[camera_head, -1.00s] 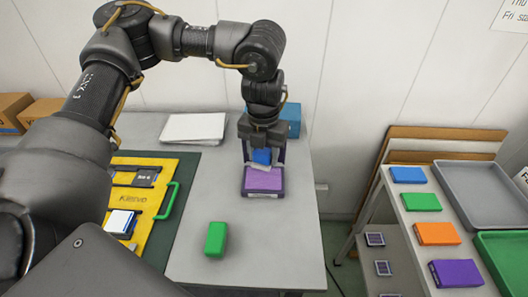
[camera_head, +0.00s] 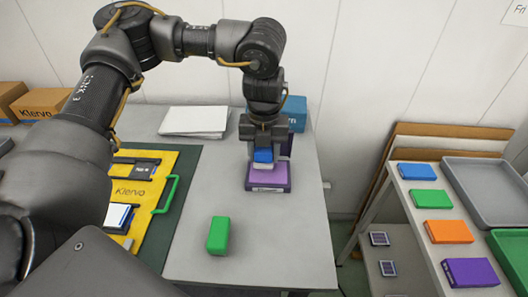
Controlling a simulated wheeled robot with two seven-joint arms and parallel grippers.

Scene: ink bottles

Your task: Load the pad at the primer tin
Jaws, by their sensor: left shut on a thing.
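An open tin with a purple inside (camera_head: 268,178) stands on the grey table, its dark lid raised behind it. My left gripper (camera_head: 264,152) points down above this tin and is shut on a small pad block (camera_head: 263,157) with a blue top and a pale lower part. The block is upright, right over the purple surface; I cannot tell whether it touches it. The gripper partly hides the block and the raised lid. No label shows clearly enough to read on the tin. My right gripper is not in view.
A green block (camera_head: 217,236) stands nearer on the table. A yellow case (camera_head: 135,190) lies on a dark green mat at left. White sheets (camera_head: 194,121) and a blue box (camera_head: 294,113) are behind. A shelf at right holds coloured boxes and trays (camera_head: 482,180).

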